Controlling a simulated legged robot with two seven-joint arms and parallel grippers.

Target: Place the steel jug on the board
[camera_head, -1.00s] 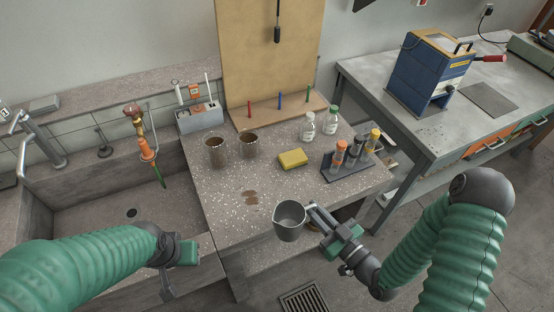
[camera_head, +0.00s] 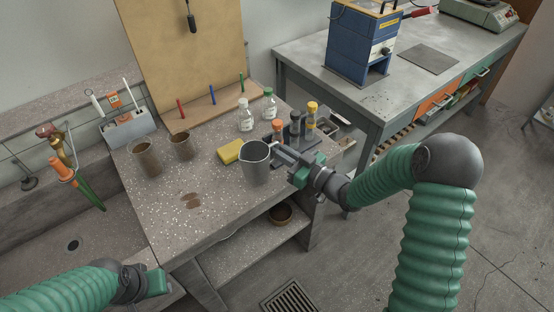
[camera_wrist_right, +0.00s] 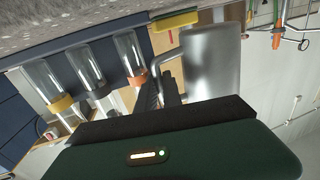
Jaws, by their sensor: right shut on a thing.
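The steel jug (camera_head: 256,163) is upright at the right part of the speckled concrete bench, beside a yellow sponge. My right gripper (camera_head: 278,152) is shut on its handle, coming from the right. In the right wrist view the jug (camera_wrist_right: 211,62) shows beside the fingers (camera_wrist_right: 162,88). I cannot tell if its base touches the bench. A tall wooden board (camera_head: 185,55) with a pegged ledge stands at the back. A dark flat square slab (camera_head: 429,59) lies on the steel bench at the right. My left gripper (camera_head: 155,284) is at the lower left, its jaws unclear.
A rack with capped tubes (camera_head: 294,128) stands close behind my right gripper. A blue machine (camera_head: 360,42) stands left of the slab.

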